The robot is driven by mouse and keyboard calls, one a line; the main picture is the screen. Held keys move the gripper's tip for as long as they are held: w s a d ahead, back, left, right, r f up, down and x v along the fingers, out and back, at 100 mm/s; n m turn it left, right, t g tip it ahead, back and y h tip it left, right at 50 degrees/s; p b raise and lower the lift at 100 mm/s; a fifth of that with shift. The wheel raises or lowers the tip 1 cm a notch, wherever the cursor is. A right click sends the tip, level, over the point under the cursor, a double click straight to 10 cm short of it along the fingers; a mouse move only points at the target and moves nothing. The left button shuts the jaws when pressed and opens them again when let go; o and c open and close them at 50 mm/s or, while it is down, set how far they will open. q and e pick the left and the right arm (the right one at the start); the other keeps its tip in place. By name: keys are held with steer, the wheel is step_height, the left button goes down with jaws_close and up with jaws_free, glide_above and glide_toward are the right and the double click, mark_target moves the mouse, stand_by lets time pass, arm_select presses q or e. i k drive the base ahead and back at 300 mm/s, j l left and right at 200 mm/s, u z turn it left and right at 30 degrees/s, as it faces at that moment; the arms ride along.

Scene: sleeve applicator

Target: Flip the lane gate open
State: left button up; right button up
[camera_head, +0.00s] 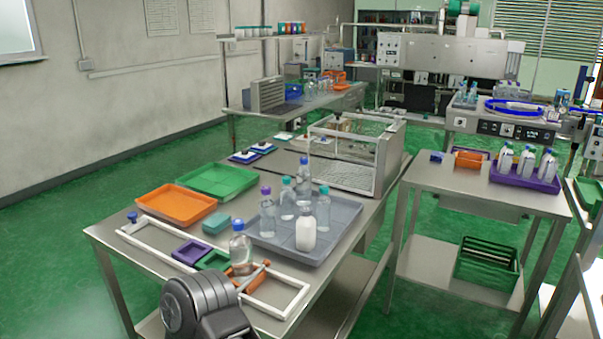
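A white lane frame (150,240) lies along the front of the near steel table. Inside it are a purple square tray (190,252), a green one (213,260) and an orange piece (246,281). A clear bottle with a blue cap (240,254) stands at the orange piece. A thin pale rod with an orange tip (255,274) slants across the frame beside this bottle; it may be the lane gate. A dark grey rounded part of my arm covers the table's front edge just below. No gripper fingers show.
A grey tray (335,233) with several bottles stands right behind the frame. An orange tray (176,204), a green tray (217,180) and a metal-framed clear box (377,168) are farther back. A second table (425,181) stands to the right, across a narrow gap.

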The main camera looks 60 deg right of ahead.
mark_target(266, 263)
steer(key=l+z, duration=0.1)
steer(key=l, duration=1.35)
steer(key=i+l+z, duration=0.15)
steer(key=l, duration=0.55)
steer(key=l+z, duration=0.1)
steer(key=l, duration=0.6)
steer(key=i+l, duration=0.15)
steer(key=l, duration=0.55)
steer(key=l+z, duration=0.05)
